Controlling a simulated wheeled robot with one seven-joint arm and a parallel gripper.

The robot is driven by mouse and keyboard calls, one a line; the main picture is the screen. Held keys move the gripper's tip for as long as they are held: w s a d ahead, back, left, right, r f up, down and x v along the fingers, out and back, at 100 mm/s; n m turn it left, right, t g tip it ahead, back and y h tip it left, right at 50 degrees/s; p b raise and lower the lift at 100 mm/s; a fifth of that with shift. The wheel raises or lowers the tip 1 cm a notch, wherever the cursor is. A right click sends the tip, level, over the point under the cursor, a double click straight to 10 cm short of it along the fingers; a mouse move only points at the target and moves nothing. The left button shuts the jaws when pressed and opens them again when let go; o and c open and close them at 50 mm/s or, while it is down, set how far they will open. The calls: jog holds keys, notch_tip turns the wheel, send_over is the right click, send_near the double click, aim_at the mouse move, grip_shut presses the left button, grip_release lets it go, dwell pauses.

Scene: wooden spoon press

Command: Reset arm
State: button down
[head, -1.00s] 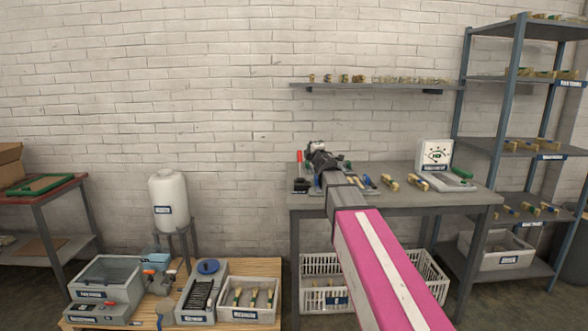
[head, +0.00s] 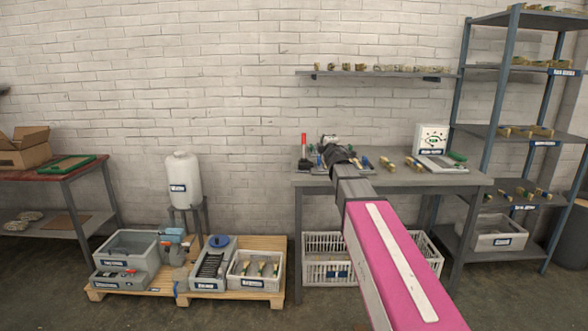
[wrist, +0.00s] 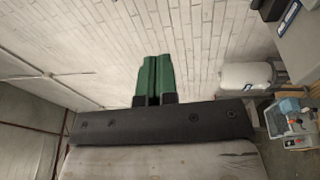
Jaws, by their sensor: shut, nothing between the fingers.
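In the wrist view my gripper (wrist: 154,78) has its two green fingers together, with nothing between them. They stand out against the white brick wall. In the head view my pink and grey arm reaches forward over the grey workbench (head: 440,181), and its dark end is above the bench's left part. The fingers cannot be made out in the head view.
A white device (head: 431,139) and small wooden pieces lie on the bench. Left stand a white tank (head: 185,178), a pallet (head: 130,293) with grey bins, and a red-topped table (head: 50,171). A shelf rack (head: 484,130) stands right. Crates (head: 325,270) sit under the bench.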

jog(key=s+d+f+m+g+h, duration=0.2)
jog(key=s+d+f+m+g, duration=0.15)
jog(key=f, duration=0.45)
jog(key=s+d+f+m+g+h, duration=0.2)
jog(key=s+f+m, duration=0.25)
jog(key=f, duration=0.45)
jog(key=s+d+f+m+g+h, duration=0.2)
jog(key=s+d+f+m+g, duration=0.15)
jog(key=f, duration=0.45)
jog(key=s+a+f+m+g+y, duration=0.1)
jog(key=s+f+m+g, duration=0.3)
jog(key=s+f, duration=0.5)
jog(key=s+a+f+m+g+y, duration=0.1)
jog(key=s+f+g, duration=0.5)
jog(key=s, duration=1)
notch_tip(320, 180, down, 3)
jog(key=m+y, duration=0.1)
jog(key=m, duration=0.1)
jog(key=shift+a+m, duration=0.35)
jog(key=shift+a, duration=0.05)
